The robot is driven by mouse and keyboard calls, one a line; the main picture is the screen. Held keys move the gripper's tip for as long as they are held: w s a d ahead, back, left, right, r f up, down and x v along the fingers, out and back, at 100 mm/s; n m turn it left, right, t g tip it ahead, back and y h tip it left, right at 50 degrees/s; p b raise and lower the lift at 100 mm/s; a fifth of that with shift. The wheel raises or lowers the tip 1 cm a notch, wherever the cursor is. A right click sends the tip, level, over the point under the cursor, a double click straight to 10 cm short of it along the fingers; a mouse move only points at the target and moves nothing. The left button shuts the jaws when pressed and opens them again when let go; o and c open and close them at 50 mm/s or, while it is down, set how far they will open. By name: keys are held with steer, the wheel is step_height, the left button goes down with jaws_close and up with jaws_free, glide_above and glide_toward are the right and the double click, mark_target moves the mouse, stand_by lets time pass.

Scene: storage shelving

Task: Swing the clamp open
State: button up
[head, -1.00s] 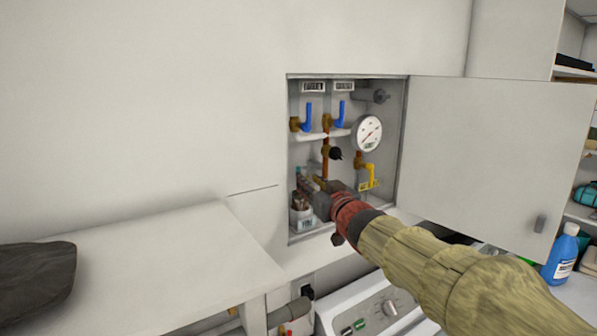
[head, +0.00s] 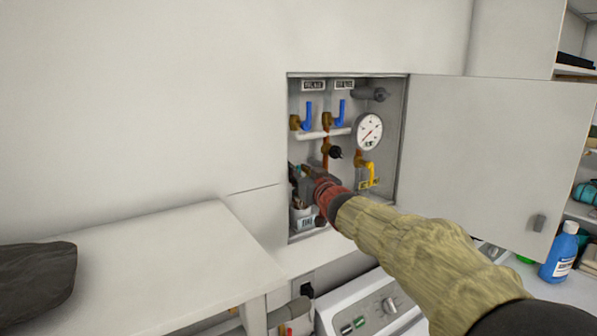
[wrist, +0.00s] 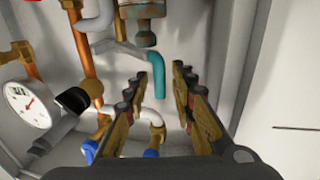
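A teal bent lever (wrist: 159,78) hangs from a greenish, rusty fitting (wrist: 143,30) at the top of the wrist view. It may be the clamp, but I cannot tell for sure. My gripper (wrist: 160,82) is open, its two fingers apart on either side of the lever's line. I see wall between the fingers and cannot tell whether either finger touches the lever. In the head view my gripper (head: 303,180) reaches into the left part of the open wall cabinet (head: 347,75) and hides the lever and fitting.
The cabinet holds blue valve handles (head: 308,116), a round gauge (head: 369,132), a yellow handle (head: 371,174), copper pipes and a white container (head: 301,222) below my gripper. The open door (head: 490,150) stands to the right. A white counter (head: 140,265) is at the lower left.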

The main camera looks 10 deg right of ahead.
steer(key=shift+c, duration=0.8)
steer(key=c, duration=0.4)
jaws_close()
